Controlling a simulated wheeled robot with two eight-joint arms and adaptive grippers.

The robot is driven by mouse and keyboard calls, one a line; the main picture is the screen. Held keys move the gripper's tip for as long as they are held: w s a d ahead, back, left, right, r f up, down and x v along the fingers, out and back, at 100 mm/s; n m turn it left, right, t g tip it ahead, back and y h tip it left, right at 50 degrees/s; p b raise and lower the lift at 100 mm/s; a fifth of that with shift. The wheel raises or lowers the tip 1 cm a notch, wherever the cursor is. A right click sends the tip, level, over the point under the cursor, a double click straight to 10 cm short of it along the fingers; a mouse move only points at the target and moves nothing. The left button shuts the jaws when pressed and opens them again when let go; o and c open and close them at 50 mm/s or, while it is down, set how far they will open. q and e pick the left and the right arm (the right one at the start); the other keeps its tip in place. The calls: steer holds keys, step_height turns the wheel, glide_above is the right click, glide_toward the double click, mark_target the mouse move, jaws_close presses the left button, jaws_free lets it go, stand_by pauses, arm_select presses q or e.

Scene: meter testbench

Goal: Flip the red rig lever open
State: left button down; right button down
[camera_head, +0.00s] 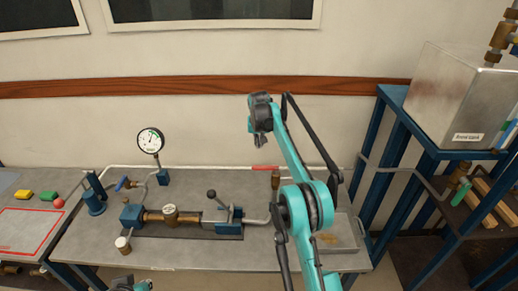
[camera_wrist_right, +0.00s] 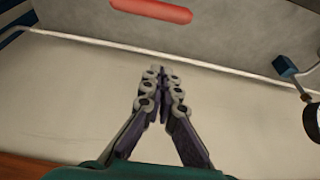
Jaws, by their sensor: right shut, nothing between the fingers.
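The red rig lever (camera_head: 265,168) lies flat and level along the pipe at the back of the bench, left of a brass fitting. Its red handle also shows at the top of the right wrist view (camera_wrist_right: 150,11). My right gripper (camera_head: 260,142) hangs above the lever, fingers pointing down, apart from it. In the right wrist view its fingers (camera_wrist_right: 161,72) are closed together with nothing between them, and the handle lies beyond their tips. A small dark and teal piece of my left arm (camera_head: 130,285) shows at the bottom edge; its fingers cannot be made out.
A pressure gauge (camera_head: 150,140) stands at the back left on the pipe. A brass meter (camera_head: 170,214) sits clamped in the rig in front. A metal tank (camera_head: 455,95) stands on a blue frame at right. A shallow tray (camera_head: 345,248) lies at the bench's right end.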

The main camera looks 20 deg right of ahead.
step_height(320, 180, down, 8)
steer(key=s, duration=0.1)
steer(key=shift+a, duration=0.15)
stand_by(0.5)
steer(key=shift+s, duration=0.1)
